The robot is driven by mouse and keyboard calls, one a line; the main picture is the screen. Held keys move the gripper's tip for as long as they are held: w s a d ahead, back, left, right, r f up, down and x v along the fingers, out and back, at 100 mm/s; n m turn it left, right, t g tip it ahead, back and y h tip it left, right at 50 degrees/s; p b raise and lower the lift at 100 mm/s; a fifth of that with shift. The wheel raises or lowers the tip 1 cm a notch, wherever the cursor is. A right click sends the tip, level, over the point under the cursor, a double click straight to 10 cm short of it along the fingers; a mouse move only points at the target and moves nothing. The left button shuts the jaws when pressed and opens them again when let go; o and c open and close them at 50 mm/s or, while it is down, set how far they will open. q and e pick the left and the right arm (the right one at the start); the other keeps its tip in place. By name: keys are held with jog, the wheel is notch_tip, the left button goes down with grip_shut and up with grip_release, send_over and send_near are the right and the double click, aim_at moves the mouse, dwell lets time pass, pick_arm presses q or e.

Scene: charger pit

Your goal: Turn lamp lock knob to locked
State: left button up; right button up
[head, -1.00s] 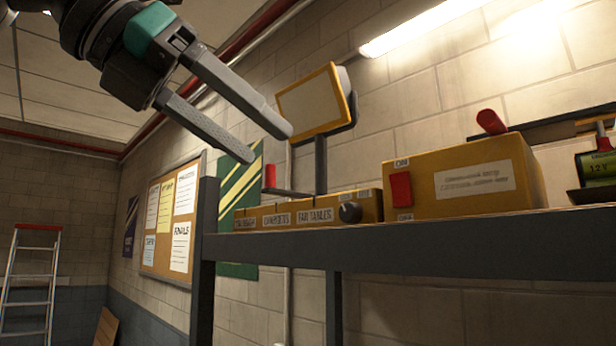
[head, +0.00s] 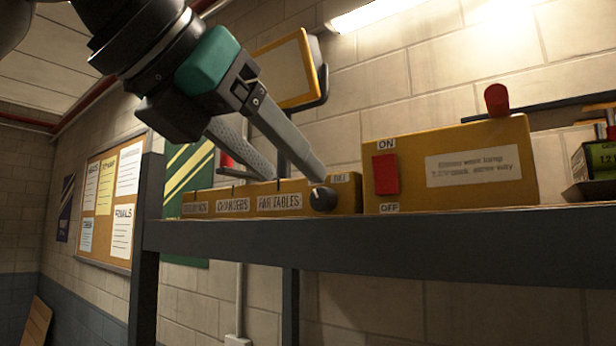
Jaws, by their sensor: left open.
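A round black knob (head: 323,200) is on the front face at the right end of a low yellow box (head: 352,200) on the shelf. A small white label beside it at the upper right is too small to read surely. A pale mark shows near the knob's top. My left gripper (head: 296,177) is open and empty, coming down from the upper left. One fingertip is just above the knob in the picture; the other is to its left over the box. I cannot tell whether the nearer fingertip touches the knob. My right gripper is not in view.
A yellow-framed lamp (head: 281,72) stands behind, partly hidden by my left gripper. A larger yellow box (head: 448,190) with a red ON/OFF switch (head: 385,174) stands right of the knob. The grey shelf edge (head: 420,240) runs below. A red cylinder (head: 497,99) shows above the larger box.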

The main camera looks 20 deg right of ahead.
aim_at(318, 199)
pick_arm(q)
jog(key=p+x, duration=0.1)
jog(key=x, duration=0.4)
jog(key=shift+w+d, duration=0.1)
jog(key=shift+d, duration=0.05)
jog(key=shift+f, duration=0.1)
grip_shut()
dwell(0.4)
